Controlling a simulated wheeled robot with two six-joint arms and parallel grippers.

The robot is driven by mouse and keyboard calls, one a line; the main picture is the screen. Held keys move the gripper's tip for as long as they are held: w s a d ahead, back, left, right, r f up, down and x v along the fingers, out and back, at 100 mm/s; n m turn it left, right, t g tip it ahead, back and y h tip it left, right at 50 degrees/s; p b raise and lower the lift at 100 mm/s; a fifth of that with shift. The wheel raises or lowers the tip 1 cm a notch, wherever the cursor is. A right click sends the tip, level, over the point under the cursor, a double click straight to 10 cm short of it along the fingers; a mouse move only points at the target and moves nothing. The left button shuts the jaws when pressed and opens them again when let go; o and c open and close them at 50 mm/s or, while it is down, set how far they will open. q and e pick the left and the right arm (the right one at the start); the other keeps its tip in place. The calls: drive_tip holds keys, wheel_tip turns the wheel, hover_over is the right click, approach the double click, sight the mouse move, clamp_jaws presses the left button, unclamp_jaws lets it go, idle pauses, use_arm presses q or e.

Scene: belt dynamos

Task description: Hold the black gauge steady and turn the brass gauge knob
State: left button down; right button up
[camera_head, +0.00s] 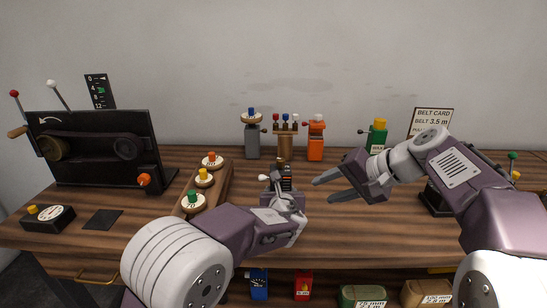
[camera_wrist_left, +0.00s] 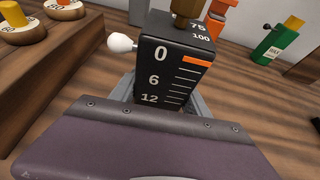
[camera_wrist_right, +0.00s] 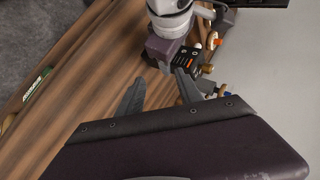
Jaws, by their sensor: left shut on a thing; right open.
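The black gauge (camera_head: 286,180) stands upright on the bench, its lower part hidden by my left gripper (camera_head: 284,192), which is shut on it. In the left wrist view the gauge (camera_wrist_left: 160,72) shows 0, 6 and 12, an orange bar and a white ball on its side. The brass knob (camera_wrist_left: 189,10) is on its top, cut off by the frame edge. In the right wrist view the knob (camera_wrist_right: 208,69) projects from the gauge (camera_wrist_right: 189,60). My right gripper (camera_head: 328,190) is open and empty, right of the gauge, its fingers pointing towards it and apart from it.
A wooden rack (camera_head: 219,190) with numbered knobs is left of the gauge. A black belt machine (camera_head: 100,174) stands further left. Grey, wooden and orange devices (camera_head: 316,142) stand behind. A green device (camera_head: 378,136) and a belt card (camera_head: 431,121) are back right.

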drive_tip(key=w+a+r+m+t+y, duration=0.3)
drive_tip(key=a+r+m+y, duration=0.1)
drive_tip(key=a+r+m, duration=0.1)
drive_tip(key=m+t+y, duration=0.2)
drive_tip(key=m+y, duration=0.1)
drive_tip(key=m, duration=1.3)
approach(278, 159)
drive_tip(key=x, duration=1.2)
drive_tip(key=shift+w+d+f, duration=0.1)
drive_tip(key=shift+w+f, duration=0.1)
drive_tip(key=shift+w, duration=0.15)
clamp_jaws()
